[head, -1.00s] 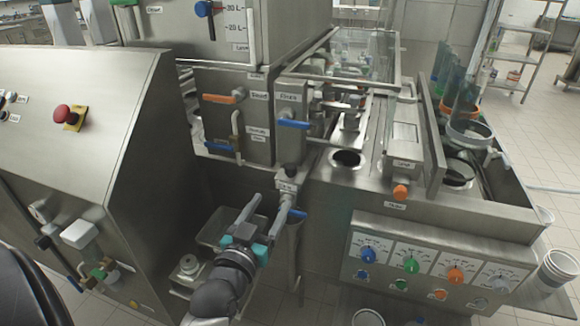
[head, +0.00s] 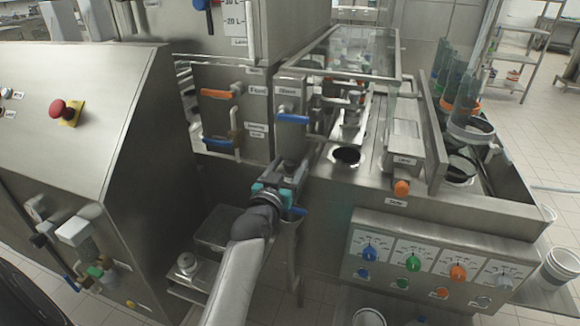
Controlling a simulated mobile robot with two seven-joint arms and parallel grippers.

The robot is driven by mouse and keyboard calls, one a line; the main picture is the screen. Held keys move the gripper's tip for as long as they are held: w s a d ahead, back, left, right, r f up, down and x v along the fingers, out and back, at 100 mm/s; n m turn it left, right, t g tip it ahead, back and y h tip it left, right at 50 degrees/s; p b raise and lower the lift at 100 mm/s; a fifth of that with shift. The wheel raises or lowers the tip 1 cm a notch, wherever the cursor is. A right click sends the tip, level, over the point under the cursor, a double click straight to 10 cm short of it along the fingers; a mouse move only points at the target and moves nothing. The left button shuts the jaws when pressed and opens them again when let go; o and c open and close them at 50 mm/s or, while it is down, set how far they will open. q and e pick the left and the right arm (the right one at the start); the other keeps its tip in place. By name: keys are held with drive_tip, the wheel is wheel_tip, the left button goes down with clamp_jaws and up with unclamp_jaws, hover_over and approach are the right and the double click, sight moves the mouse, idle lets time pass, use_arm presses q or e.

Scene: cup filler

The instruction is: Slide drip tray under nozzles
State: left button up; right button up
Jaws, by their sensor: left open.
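My left gripper (head: 286,171), with teal parts at its base, reaches up from the bottom of the head view. It is open, its fingers pointing away at the front of the machine, below the blue-handled valve (head: 292,118). Whether the fingers touch anything cannot be told. A shallow metal tray (head: 213,228) sits low, left of my left arm; I cannot tell whether it is the drip tray. Metal fittings (head: 350,117), possibly the nozzles, stand near the glass cover at the machine's top. My right gripper is not in view.
A slanted console with a red button (head: 60,108) stands at left. A panel of coloured knobs (head: 430,262) fronts the machine at right. A round opening (head: 346,156) lies in the top deck. Stacked cups (head: 556,270) stand at far right.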

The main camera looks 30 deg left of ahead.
use_arm(q)
drive_tip(key=shift+w+a, duration=0.1)
drive_tip(key=shift+w, duration=0.2)
drive_tip(key=shift+c, duration=0.3)
clamp_jaws()
idle(1.0)
